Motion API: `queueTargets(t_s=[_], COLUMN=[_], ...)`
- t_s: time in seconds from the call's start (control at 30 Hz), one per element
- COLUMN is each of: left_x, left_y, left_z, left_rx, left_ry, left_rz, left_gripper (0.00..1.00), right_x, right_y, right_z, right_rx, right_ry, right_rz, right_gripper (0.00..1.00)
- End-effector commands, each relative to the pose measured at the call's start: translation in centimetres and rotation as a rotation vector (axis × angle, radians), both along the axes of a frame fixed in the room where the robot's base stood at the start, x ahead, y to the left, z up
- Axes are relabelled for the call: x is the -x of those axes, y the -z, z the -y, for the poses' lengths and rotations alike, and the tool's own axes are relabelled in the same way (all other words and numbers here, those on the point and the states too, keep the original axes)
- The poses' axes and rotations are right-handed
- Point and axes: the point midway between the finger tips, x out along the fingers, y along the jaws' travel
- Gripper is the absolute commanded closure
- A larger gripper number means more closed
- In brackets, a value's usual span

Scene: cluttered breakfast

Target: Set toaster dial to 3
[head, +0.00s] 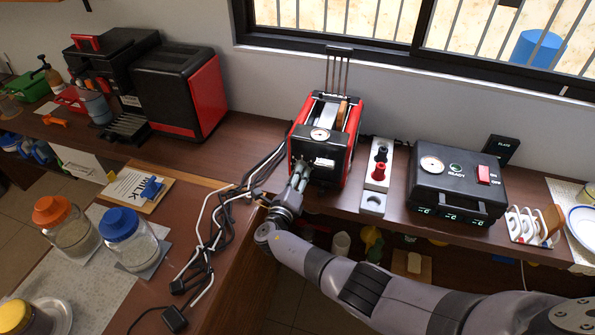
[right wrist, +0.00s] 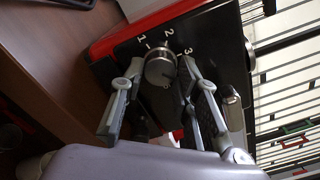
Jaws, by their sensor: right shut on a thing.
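The red and black toaster (head: 317,143) stands on the wooden counter below the window, with a brown slice in its top and a round white gauge on it. Its front has a silver round dial (right wrist: 160,67), with the marks 1, 2 and 3 in an arc around it in the right wrist view. I cannot tell which mark the dial points at. My right gripper (head: 301,172) is at the toaster's front. In the right wrist view its fingers (right wrist: 158,88) stand on either side of the dial, shut on it. My left gripper is not in view.
A black box with a gauge and red switch (head: 457,184) stands right of the toaster, with a white socket strip (head: 376,178) between. Black and white cables (head: 222,215) lie left of my arm. A red and black machine (head: 181,90) stands further left.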

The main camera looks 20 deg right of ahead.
Motion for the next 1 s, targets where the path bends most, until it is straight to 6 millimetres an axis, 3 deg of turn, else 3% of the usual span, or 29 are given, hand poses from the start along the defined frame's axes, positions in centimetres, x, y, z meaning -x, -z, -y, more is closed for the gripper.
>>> queueTargets(t_s=[0.6, 1.0], left_x=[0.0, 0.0], left_y=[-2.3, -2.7], left_z=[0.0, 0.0], left_rx=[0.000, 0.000], left_ry=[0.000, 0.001], left_rz=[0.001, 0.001], left_gripper=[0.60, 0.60], right_x=[0.0, 0.0], right_y=[-0.1, 0.0], right_z=[-0.1, -0.1], right_rx=[0.472, 0.662], right_ry=[-0.001, -0.001], right_rz=[-0.320, -0.448], right_gripper=[0.98, 0.98])
